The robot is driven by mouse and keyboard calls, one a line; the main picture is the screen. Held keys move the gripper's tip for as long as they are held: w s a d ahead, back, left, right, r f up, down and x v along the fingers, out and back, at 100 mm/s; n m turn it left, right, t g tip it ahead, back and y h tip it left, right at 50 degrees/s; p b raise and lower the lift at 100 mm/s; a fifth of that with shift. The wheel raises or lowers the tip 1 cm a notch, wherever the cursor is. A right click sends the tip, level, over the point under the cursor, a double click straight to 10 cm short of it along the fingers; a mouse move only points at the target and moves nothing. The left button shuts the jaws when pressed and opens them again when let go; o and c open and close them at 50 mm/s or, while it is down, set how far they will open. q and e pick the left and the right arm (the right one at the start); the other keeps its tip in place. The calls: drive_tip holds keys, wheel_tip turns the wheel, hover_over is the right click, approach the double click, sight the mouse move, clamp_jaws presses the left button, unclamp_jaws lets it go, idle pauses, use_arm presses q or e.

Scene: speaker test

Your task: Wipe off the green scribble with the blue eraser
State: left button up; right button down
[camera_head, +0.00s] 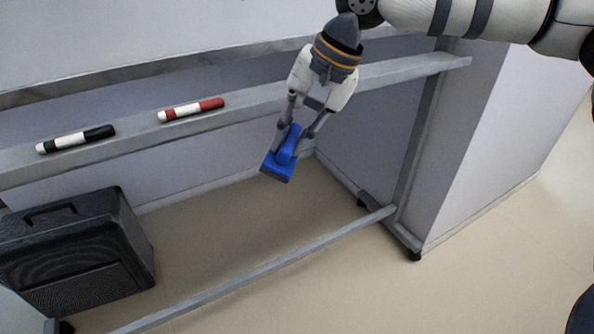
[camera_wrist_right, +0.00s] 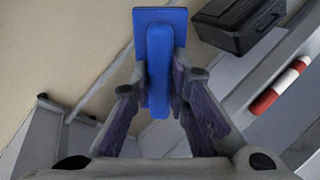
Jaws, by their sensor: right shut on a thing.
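The blue eraser (camera_head: 278,166) is held in my right gripper (camera_head: 301,131), in front of the tray ledge and above the floor. In the right wrist view the eraser (camera_wrist_right: 160,25) shows its blue handle between the two fingers of my right gripper (camera_wrist_right: 163,85), which is shut on it. The eraser's flat pad points away from the gripper. The green scribble is not in view; only a lower strip of the board area shows. My left gripper is not in view.
A grey ledge (camera_head: 250,99) holds a black-and-white marker (camera_head: 76,139) and a red-and-white marker (camera_head: 191,109). A black speaker case (camera_head: 75,255) stands on the floor at left. The stand's lower bar (camera_head: 270,268) crosses the front. The floor between is clear.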

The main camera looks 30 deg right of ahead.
drive_tip(key=w+r+m+t, duration=0.2)
drive_tip(key=w+m+t, duration=0.1)
drive_tip(key=w+r+m+t, duration=0.1)
drive_tip(key=shift+w+d+r+m+t, duration=0.25)
drive_tip(key=shift+w+r+m+t, duration=0.05)
drive_tip(key=shift+m+t, duration=0.1)
drive_tip(key=w+a+r+m+t+h+b, duration=0.1)
drive_tip(key=w+a+r+m+t+h, duration=0.15)
drive_tip(key=r+t, duration=0.4)
drive_tip(key=w+a+r+m+t+h+b, duration=0.1)
drive_tip(key=w+a+r+m+t, duration=0.2)
drive_tip(key=r, duration=0.6)
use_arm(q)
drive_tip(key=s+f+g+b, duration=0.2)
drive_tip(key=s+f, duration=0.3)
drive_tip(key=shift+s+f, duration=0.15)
use_arm(e)
drive_tip(key=shift+n+t+y, duration=0.25)
drive_tip(key=shift+n+t, duration=0.1)
drive_tip(key=w, duration=0.2)
drive_tip(key=w+d, duration=0.1)
drive_tip(key=w, duration=0.2)
drive_tip(key=shift+w, duration=0.25)
drive_tip(key=shift+w, duration=0.9)
